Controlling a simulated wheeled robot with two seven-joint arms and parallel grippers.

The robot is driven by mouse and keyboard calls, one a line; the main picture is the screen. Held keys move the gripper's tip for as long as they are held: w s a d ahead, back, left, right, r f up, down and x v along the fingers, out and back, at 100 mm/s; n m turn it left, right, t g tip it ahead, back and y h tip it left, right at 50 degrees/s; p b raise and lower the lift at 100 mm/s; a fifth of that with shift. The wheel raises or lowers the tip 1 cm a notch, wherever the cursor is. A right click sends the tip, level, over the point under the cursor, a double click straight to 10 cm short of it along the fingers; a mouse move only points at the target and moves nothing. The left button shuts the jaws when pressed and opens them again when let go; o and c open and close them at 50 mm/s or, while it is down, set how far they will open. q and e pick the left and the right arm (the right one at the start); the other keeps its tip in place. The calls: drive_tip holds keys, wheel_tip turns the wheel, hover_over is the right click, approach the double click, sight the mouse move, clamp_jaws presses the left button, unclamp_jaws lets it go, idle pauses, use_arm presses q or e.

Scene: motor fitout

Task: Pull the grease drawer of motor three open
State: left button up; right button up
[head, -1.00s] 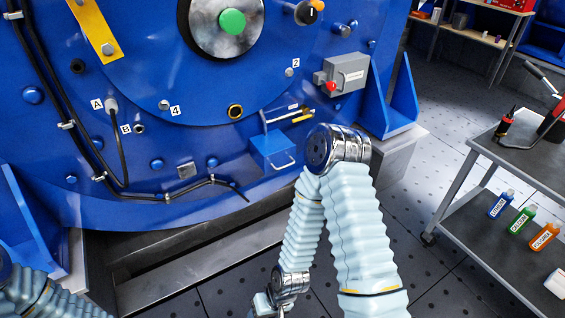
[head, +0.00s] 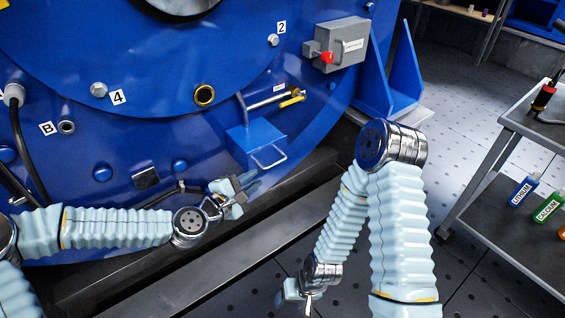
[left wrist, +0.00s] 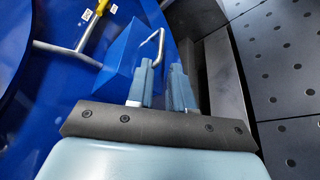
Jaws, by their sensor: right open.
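The grease drawer (head: 254,140) is a blue box low on the blue motor housing, with a pale bar handle (head: 270,161) on its front. It looks closed, though I cannot be sure. My left gripper (head: 250,183) is just below the handle, its fingers pointing up and right. In the left wrist view the drawer (left wrist: 128,50) and handle (left wrist: 161,38) lie just beyond the fingertips (left wrist: 163,70). The fingers are apart with nothing held; whether the handle's near end is between them I cannot tell. My right gripper (head: 294,300) is open and empty at the bottom, away from the motor.
A pipe and yellow-handled valve (head: 291,98) sit just above the drawer. A grey box with a red knob (head: 341,46) is higher right. A black cable (head: 160,194) runs near my left wrist. A cart (head: 511,212) with bottles stands right. Floor between is clear.

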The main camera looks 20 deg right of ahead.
sight(274, 165)
use_arm(q)
drive_tip(key=x, duration=1.1)
drive_tip(key=shift+w+d+f+b, duration=0.2)
drive_tip(key=shift+d+b, duration=0.05)
drive_tip(key=shift+b, duration=0.05)
clamp_jaws()
